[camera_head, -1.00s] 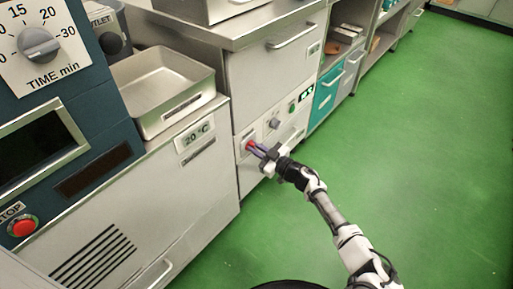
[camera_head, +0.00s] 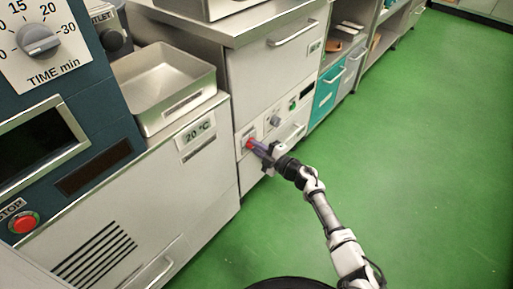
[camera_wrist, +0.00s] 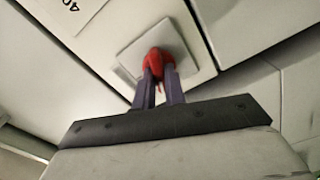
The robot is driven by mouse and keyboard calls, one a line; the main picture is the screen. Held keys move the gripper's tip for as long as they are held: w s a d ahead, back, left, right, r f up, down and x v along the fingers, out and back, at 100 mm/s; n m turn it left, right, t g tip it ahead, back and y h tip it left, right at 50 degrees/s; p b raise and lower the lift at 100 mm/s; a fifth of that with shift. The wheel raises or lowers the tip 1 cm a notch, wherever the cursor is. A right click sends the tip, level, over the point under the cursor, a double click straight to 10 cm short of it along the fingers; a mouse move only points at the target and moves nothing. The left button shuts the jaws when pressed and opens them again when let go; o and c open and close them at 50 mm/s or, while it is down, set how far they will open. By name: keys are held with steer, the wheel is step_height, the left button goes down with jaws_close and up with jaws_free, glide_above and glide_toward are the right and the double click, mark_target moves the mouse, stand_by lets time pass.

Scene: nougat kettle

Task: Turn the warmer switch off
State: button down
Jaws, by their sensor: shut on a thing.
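The warmer switch is a red knob (camera_head: 249,144) on a square pale plate, at the left of the control panel on the metal cabinet front. In the wrist view the red knob (camera_wrist: 158,64) sits between my fingertips, in front of its plate (camera_wrist: 140,50). My gripper (camera_head: 258,149) reaches in from the right and is shut on the knob; it also shows in the wrist view (camera_wrist: 160,76). The fingers cover part of the knob, and I cannot read any switch marks.
A grey knob (camera_head: 275,121) and a small green item (camera_head: 292,105) are right of the switch on the same panel. A drawer handle (camera_head: 292,33) juts out above. A metal tray (camera_head: 165,85) stands at the left. The green floor (camera_head: 420,160) is clear at the right.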

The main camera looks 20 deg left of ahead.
steer(key=shift+f+n+b, duration=0.15)
steer(key=shift+n+b, duration=0.4)
steer(key=shift+n, duration=1.65)
steer(key=c, duration=1.5)
jaws_free()
steer(key=shift+o, duration=0.2)
steer(key=shift+d, duration=0.15)
